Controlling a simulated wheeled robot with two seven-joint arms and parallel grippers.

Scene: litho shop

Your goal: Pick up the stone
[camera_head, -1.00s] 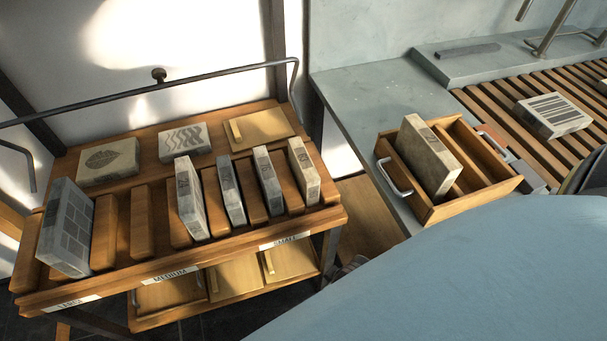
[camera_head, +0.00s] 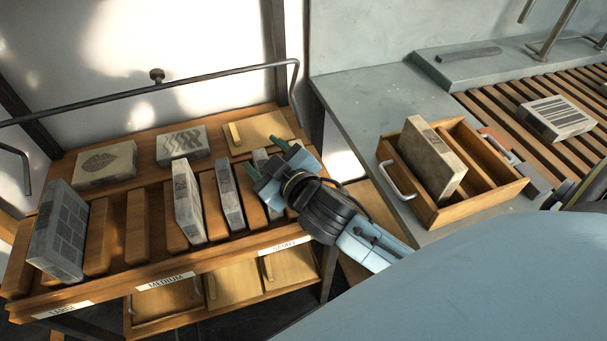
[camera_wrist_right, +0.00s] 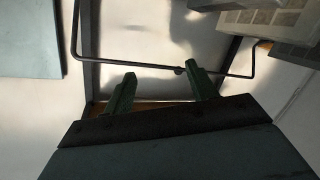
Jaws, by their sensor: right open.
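Several grey stones stand in the slots of the wooden rack: a large brick-patterned stone (camera_head: 62,235) at the left, a stone (camera_head: 187,203) near the middle and a narrower stone (camera_head: 229,196) to its right. Another stone (camera_head: 261,158) is partly hidden by my right gripper (camera_head: 266,156), which is over the rack's right end. The rightmost stone seen earlier is covered by the gripper. In the right wrist view the green fingers (camera_wrist_right: 160,70) are apart with nothing held between them. My left gripper is out of view.
A leaf stone (camera_head: 106,163) and a zigzag stone (camera_head: 182,144) lie on the rack's upper shelf (camera_head: 68,172), below a metal rail (camera_head: 200,76). A wooden tray (camera_head: 462,212) on the bench holds a stone (camera_head: 431,160). A striped stone (camera_head: 557,119) lies on slats.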

